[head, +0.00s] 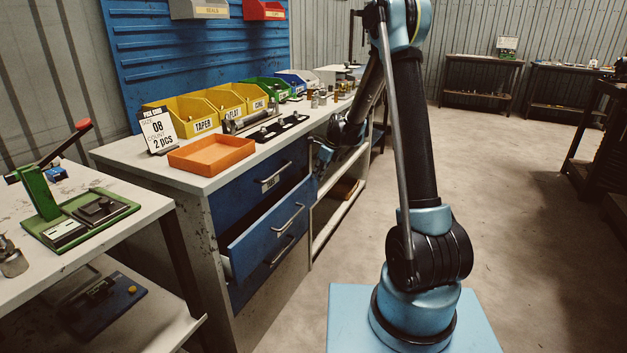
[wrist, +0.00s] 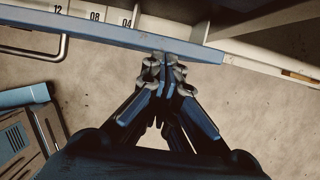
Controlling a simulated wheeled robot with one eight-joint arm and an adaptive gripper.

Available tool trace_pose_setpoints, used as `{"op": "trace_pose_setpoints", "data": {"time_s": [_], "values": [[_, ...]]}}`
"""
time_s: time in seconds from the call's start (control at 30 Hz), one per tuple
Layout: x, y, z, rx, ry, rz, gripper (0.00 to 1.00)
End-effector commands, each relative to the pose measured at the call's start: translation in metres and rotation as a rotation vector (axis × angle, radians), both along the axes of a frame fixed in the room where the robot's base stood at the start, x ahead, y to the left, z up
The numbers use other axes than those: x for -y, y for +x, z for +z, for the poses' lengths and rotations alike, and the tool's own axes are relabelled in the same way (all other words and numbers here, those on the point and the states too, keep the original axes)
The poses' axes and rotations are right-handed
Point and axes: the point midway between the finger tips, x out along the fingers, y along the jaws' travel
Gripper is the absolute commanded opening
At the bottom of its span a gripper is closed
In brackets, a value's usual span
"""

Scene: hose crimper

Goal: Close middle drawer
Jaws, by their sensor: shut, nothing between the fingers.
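The middle drawer (head: 262,238) is pulled partly out of the blue drawer unit and has a metal handle (head: 288,220). In the wrist view the drawer's blue front edge (wrist: 110,38) crosses the top, with numbered compartments 12, 08 and 04 behind it and the handle at left. My gripper (wrist: 165,62) is shut and empty, its fingertips at the outer face of the drawer front near its right end. They look touching or very close; I cannot tell which. In the head view my gripper (head: 320,165) is small and partly hidden beside the drawer's far end.
The top drawer (head: 240,192) above is shut; the bottom drawer (head: 248,284) sits below. The bench top holds an orange tray (head: 212,154), yellow bins (head: 185,117) and a size card (head: 158,130). A side bench (head: 30,285) with a green press stands at left. Open floor lies right.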

Motion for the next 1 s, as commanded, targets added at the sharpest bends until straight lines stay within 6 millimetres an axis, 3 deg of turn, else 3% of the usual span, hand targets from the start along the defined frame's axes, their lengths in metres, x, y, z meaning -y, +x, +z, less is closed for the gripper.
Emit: {"op": "trace_pose_setpoints", "data": {"time_s": [0.67,0.97,1.0], "values": [[0.009,0.007,0.0,0.0,0.0,-0.017,0.0],[0.047,-0.004,-0.001,-0.001,-0.001,-0.019,0.0],[0.048,-0.005,0.007,0.0,0.0,-0.017,0.0]]}}
